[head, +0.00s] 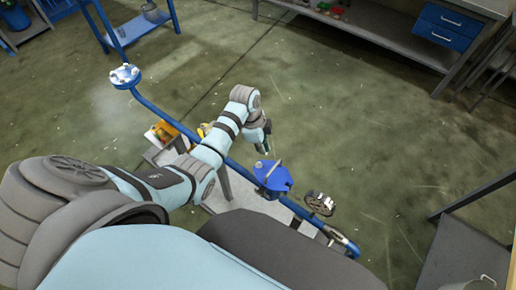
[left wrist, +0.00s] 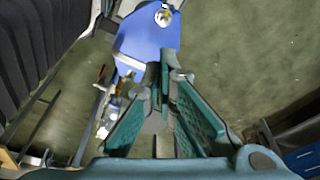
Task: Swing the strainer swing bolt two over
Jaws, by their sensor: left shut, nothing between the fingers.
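The blue strainer (head: 272,178) sits in the blue pipe run in the head view, with a thin metal bolt (head: 275,167) showing on its top. My left gripper (head: 266,149) is just above and left of the strainer, pointing down, shut and empty. In the left wrist view, the blue strainer body (left wrist: 148,42) lies beyond the teal fingers (left wrist: 165,76). A bright metal nut (left wrist: 163,15) shows at its far end. A small metal end (left wrist: 182,75) shows beside the fingertips. I cannot tell which swing bolt it belongs to, or whether the fingers touch it. My right gripper is not in view.
A blue pipe (head: 160,115) with a flange (head: 125,76) runs past my left arm. A dark round fitting (head: 319,203) is right of the strainer. A workbench (head: 385,45) with blue drawers stands at the back right. Open floor lies between.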

